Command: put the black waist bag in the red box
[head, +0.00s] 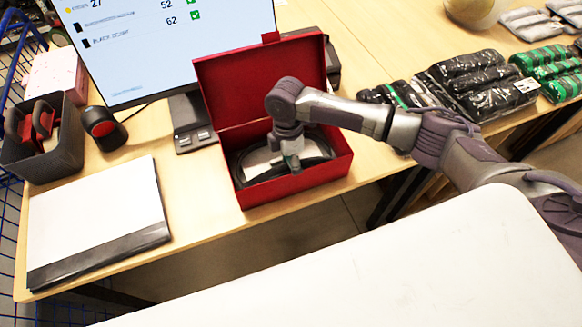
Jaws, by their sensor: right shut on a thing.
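The red box (298,186) stands open on the wooden table, its lid raised at the back. The black waist bag (318,150) lies inside the box, dark and curved along the walls, with a grey patch near the middle. My right gripper (292,164) reaches down into the box from the right and is shut on the bag. Its fingertips are partly hidden against the bag. My left gripper is not in view.
A white and black flat package (97,220) lies at left, near a dark bin (45,150) and a black-and-red scanner (103,127). Several black and green wrapped packs (470,80) lie at right.

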